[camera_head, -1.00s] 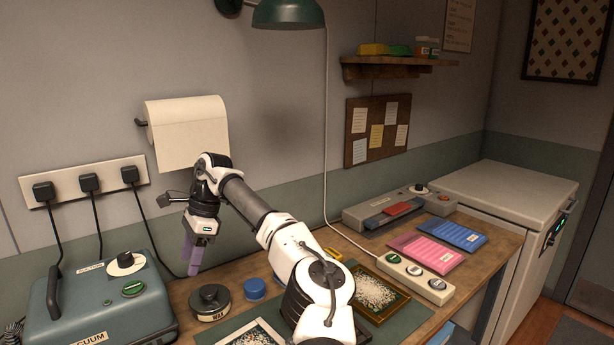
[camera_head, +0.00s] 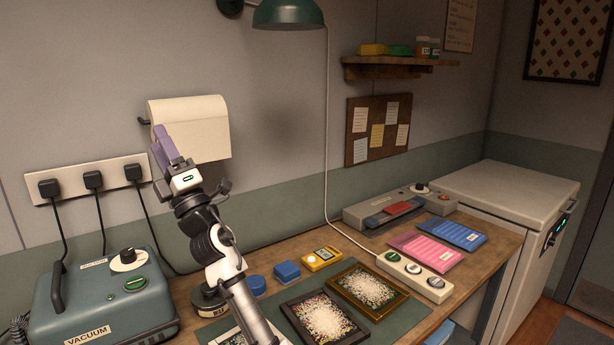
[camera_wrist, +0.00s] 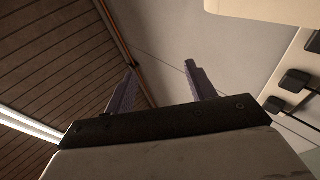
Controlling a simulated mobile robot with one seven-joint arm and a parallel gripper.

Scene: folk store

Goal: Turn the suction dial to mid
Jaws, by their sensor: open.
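The suction dial (camera_head: 127,256) is a black knob on a white round plate, on top of the green vacuum unit (camera_head: 105,308) at the lower left of the head view. Its pointer setting is too small to read. My gripper (camera_head: 160,137) is raised above and to the right of the dial, in front of the paper roll, with its purple fingers pointing up. In the wrist view, the two purple fingers (camera_wrist: 160,82) stand apart with nothing between them. The dial is not in the wrist view.
A green button (camera_head: 135,284) sits beside the dial, and a black handle (camera_head: 58,287) rises at the unit's left. A power strip (camera_head: 90,181) with plugs and hanging cords is behind it. Framed pieces (camera_head: 324,317), a wax tin and blue items occupy the bench to the right.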

